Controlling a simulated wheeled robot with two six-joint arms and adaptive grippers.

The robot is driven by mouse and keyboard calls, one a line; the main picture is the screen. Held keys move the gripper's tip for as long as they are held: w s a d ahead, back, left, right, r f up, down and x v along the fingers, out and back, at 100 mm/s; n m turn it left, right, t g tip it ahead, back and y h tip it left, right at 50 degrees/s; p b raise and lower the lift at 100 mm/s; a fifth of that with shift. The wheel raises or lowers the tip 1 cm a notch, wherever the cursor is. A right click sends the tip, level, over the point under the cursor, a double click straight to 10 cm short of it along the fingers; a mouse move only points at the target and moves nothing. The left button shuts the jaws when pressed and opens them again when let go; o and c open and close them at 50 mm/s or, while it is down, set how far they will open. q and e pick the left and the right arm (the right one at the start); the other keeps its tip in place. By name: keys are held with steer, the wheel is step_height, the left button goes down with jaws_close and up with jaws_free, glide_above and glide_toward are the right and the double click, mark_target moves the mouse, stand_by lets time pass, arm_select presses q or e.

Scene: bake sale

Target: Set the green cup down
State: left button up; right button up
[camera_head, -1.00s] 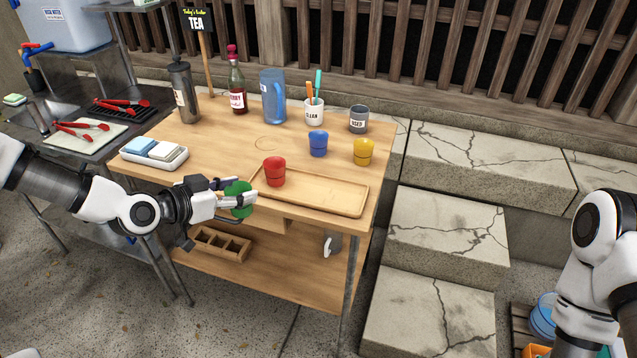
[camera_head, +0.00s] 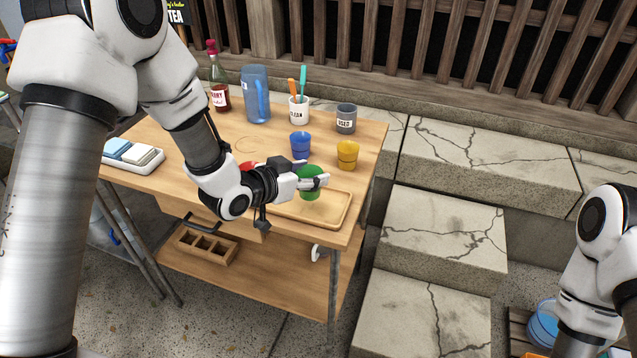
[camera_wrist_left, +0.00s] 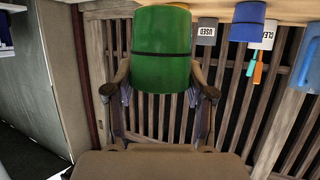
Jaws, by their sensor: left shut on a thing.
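The green cup (camera_head: 311,188) is held by my left gripper (camera_head: 316,180), over the right part of the wooden tray (camera_head: 334,213). I cannot tell if its base touches the tray. In the left wrist view the green cup (camera_wrist_left: 161,50) sits between the two fingers (camera_wrist_left: 160,92), which close on its sides. A red cup (camera_head: 247,164) is mostly hidden behind my left gripper. My right arm is at the right edge; its gripper is out of view.
A blue cup (camera_head: 300,144) and a yellow cup (camera_head: 347,155) stand just behind the tray. Further back are a blue pitcher (camera_head: 256,95), a red bottle (camera_head: 219,88), a white utensil cup (camera_head: 299,110) and a grey cup (camera_head: 346,118). A sponge dish (camera_head: 140,163) sits at left.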

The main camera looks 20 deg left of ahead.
arm_select(q)
steer(key=shift+w+d+f, duration=0.15)
steer(key=shift+w+d, duration=0.1)
steer(key=shift+d, duration=0.3)
steer(key=shift+w+d+f, duration=0.1)
steer(key=shift+w+d, duration=0.15)
steer(key=shift+d, duration=0.25)
step_height(320, 180, down, 3)
steer(key=shift+r+p, duration=0.1)
steer(key=shift+p, duration=0.2)
steer(key=shift+w+a+f, duration=0.1)
steer(key=shift+a+f, duration=0.05)
steer(key=shift+f, duration=0.1)
steer(key=o, duration=0.9)
steer(key=shift+f, duration=0.1)
steer(key=shift+o, duration=0.2)
